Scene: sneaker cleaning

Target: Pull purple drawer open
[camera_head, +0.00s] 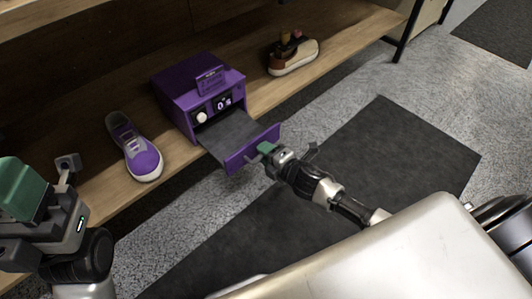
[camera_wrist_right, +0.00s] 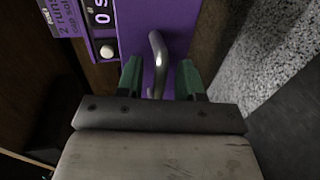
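The purple drawer (camera_head: 252,149) is pulled out of the purple box (camera_head: 187,85) on the shelf, and its dark grey inside shows. In the right wrist view, its purple front (camera_wrist_right: 137,22) bears a curved metal handle (camera_wrist_right: 157,55). My right gripper (camera_head: 266,148) is at the drawer front. In the right wrist view its green fingers (camera_wrist_right: 158,82) stand apart on either side of the handle, with gaps visible. My left gripper (camera_head: 28,195) is at the left edge, away from the drawer; its finger gap is not clear.
A purple sneaker (camera_head: 135,150) stands left of the box on the wooden shelf (camera_head: 93,190). A brown and white shoe (camera_head: 293,57) stands to the right. A dark mat (camera_head: 395,145) lies on the grey floor in front.

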